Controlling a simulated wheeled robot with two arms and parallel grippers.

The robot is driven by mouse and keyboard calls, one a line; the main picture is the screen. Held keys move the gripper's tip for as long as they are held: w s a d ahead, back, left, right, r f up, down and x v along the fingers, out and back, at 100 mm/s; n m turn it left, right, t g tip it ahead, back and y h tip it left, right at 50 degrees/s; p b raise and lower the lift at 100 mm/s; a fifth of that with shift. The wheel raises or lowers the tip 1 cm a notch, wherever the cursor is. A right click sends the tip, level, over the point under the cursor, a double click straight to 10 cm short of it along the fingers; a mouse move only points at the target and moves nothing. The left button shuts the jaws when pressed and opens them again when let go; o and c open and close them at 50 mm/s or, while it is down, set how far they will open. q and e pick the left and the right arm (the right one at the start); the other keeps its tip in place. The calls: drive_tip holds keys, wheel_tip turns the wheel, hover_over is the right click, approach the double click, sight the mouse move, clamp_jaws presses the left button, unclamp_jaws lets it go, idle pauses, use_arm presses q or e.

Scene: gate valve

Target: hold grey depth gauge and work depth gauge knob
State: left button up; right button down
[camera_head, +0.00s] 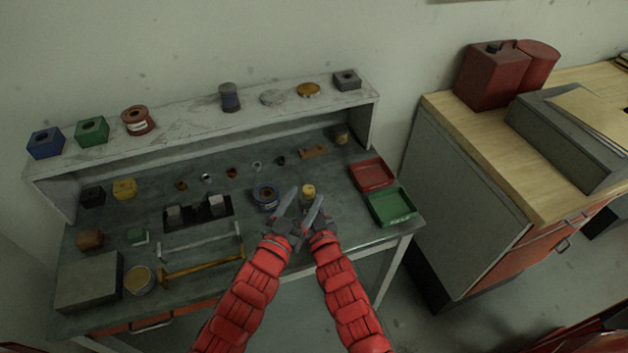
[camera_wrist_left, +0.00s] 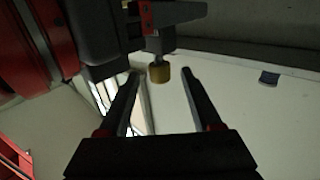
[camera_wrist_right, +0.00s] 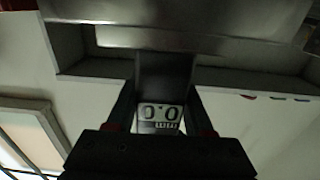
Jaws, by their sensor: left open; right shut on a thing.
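The grey depth gauge (camera_wrist_right: 165,75) is gripped between the fingers of my right gripper (camera_wrist_right: 160,95). In the right wrist view its display reads 0.0, and a wide metal bar crosses above it. In the left wrist view the gauge's brass-coloured knob (camera_wrist_left: 160,73) sits on a grey stem. My left gripper (camera_wrist_left: 160,80) is open, with the knob appearing between its fingertips and a gap on each side. In the head view my left gripper (camera_head: 286,208) and right gripper (camera_head: 314,212) are close together over the bench. The gauge is hard to tell from the fingers there.
The bench (camera_head: 205,255) holds a blue-rimmed tin (camera_head: 266,196), a grey handle bar (camera_head: 200,242) and an orange one (camera_head: 202,267). A red tray (camera_head: 372,174) and a green tray (camera_head: 391,206) lie at the right. A shelf (camera_head: 190,113) runs along the back.

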sight(311, 187)
use_arm(q)
drive_tip(key=x, duration=0.6)
drive_tip(key=shift+w+d, duration=0.1)
drive_tip(key=shift+w, duration=0.1)
drive_tip(key=shift+c, duration=0.2)
clamp_jaws()
